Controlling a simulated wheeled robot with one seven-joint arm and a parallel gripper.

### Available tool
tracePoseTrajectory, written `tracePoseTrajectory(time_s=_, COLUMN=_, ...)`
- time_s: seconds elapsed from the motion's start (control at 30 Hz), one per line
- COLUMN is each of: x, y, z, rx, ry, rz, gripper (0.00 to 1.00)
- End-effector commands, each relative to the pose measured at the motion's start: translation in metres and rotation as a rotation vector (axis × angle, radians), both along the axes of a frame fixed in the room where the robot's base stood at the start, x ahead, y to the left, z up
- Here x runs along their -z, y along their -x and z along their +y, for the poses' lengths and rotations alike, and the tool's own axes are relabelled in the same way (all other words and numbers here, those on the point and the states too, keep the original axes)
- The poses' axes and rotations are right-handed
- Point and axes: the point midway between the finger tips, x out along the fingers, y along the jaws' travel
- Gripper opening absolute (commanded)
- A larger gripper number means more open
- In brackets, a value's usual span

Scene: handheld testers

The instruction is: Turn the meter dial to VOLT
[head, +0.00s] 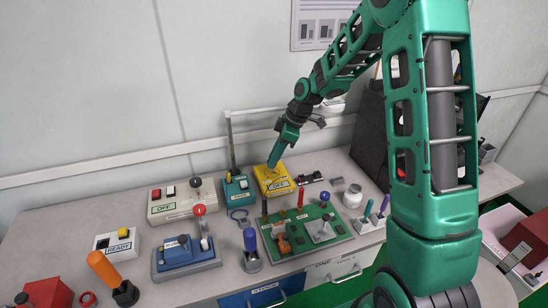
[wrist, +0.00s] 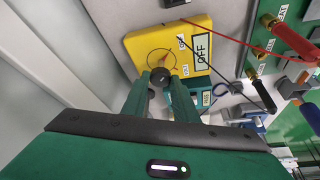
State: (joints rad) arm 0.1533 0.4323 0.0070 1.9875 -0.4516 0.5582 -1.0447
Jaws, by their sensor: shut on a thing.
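The yellow meter (head: 274,181) stands at the back middle of the bench. It also shows in the wrist view (wrist: 198,24), where its display (wrist: 203,51) reads OFF. My gripper (head: 277,163) reaches down onto the meter from above. In the wrist view the fingers of my gripper (wrist: 160,78) are shut on the dark round dial knob (wrist: 159,75).
A teal box (head: 238,190) stands just left of the meter. A green board (head: 305,230) with several levers and plugs lies in front. Red and black leads (wrist: 225,45) cross near the meter in the wrist view. A white jar (head: 352,196) stands to the right.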

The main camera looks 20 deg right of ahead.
Motion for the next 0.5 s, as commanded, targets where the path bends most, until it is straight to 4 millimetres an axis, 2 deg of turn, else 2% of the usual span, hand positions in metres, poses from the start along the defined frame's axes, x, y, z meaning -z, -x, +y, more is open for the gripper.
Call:
tracePoseTrajectory(time_s=0.27, x=-0.0009, y=0.0001, z=-0.0006, rx=0.112, ry=0.003, rz=-0.004, gripper=0.04)
tracePoseTrajectory(time_s=0.5, x=-0.0011, y=0.0015, z=0.0009, rx=0.309, ry=0.003, rz=-0.005, gripper=0.04)
